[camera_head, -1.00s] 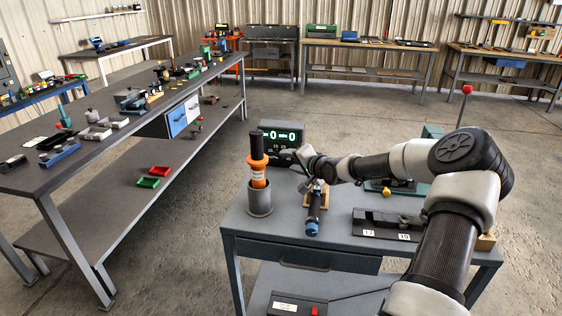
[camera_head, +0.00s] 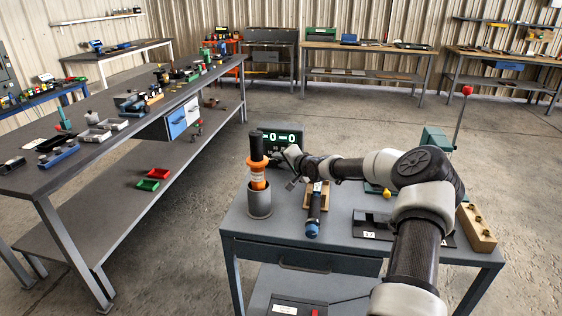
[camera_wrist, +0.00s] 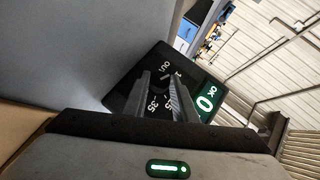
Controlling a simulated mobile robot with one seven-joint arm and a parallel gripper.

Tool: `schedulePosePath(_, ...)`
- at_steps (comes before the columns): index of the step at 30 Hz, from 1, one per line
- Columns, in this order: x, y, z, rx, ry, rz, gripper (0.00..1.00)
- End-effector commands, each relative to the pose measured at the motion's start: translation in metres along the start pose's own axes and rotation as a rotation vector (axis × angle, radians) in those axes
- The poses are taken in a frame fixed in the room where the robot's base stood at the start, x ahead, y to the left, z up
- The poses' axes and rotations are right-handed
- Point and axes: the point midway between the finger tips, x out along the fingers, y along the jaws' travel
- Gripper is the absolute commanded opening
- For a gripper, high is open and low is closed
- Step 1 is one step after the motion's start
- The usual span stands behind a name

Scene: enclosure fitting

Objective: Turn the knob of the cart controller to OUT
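The cart controller (camera_head: 292,137) is a dark box with a lit green display at the back of the grey cart. In the wrist view its dark face (camera_wrist: 128,90) shows a ring of white marks, among them OUT, 35 and what looks like 25, beside the green display (camera_wrist: 206,102). My gripper (camera_head: 279,158) is at the controller's front. In the wrist view my gripper (camera_wrist: 160,78) has its two fingers apart over the marked dial area.
On the cart top (camera_head: 268,228), an orange and black tool stands in a grey cup (camera_head: 259,203), left of my gripper. A black and blue tool (camera_head: 314,210) lies in front of it. A dark tray (camera_head: 370,226) and a wooden block (camera_head: 478,228) are to the right.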

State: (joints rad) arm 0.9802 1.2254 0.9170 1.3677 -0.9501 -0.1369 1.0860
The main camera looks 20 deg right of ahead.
Motion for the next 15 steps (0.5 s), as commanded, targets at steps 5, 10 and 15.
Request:
schedulePosePath(5,-0.0002,-0.0003,0.0000,-0.003,0.000,0.002,0.03)
schedulePosePath(10,0.0000,-0.0024,0.0003,-0.028,0.000,0.024,0.03)
schedulePosePath(15,0.0001,-0.0051,0.0003,-0.090,0.000,0.083,0.03)
